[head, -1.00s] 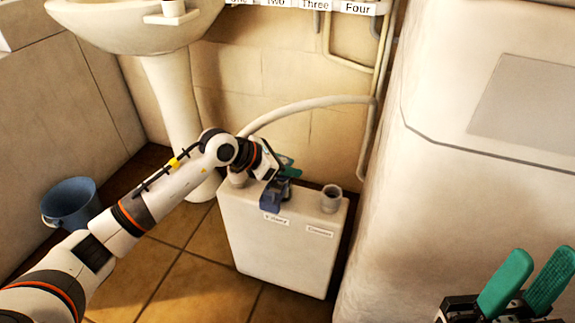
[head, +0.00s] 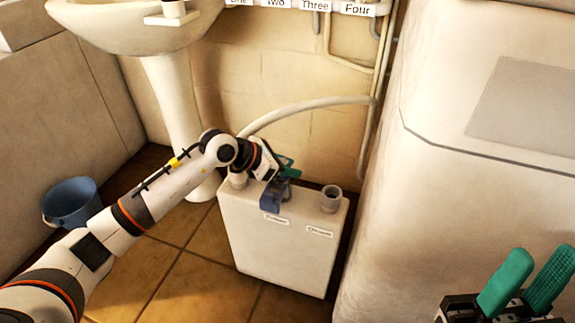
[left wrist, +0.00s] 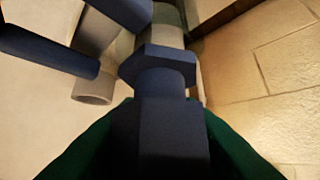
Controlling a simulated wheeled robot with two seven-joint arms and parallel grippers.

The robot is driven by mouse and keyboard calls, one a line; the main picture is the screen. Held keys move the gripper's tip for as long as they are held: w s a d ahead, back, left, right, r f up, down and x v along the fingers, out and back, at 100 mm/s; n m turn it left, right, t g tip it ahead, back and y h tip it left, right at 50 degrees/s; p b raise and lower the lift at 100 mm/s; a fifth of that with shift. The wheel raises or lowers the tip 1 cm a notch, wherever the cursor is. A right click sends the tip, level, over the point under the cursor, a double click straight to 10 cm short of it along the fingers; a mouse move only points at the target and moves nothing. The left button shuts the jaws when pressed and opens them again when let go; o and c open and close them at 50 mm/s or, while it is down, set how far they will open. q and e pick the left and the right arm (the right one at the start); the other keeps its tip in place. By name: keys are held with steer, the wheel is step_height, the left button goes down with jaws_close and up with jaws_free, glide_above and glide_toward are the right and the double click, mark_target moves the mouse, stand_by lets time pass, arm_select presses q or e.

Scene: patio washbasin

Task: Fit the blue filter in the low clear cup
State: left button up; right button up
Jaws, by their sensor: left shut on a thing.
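My left gripper (head: 284,168) is over the top of a white tank (head: 280,245), its green fingers shut on the dark blue filter. In the head view, a blue piece (head: 271,196) below the fingers hangs over the tank's front edge; its lower part looks partly see-through. In the left wrist view, the blue filter (left wrist: 160,120) stands between the green fingers, with a wider angular collar (left wrist: 158,65) beyond. The low clear cup cannot be told apart clearly from the blue piece. My right gripper (head: 520,284) is open and empty at lower right.
A grey round port (head: 331,198) stands on the tank's right end; another pale port (head: 238,180) is at its left. A pale hose (head: 305,104) arches behind. A blue bucket (head: 70,203), basin pedestal (head: 178,120) and large white cabinet (head: 480,190) flank the tank.

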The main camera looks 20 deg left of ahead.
arm_select(q)
steer(key=shift+f+b, duration=0.4)
steer(key=shift+f, duration=0.2)
steer(key=o, duration=0.7)
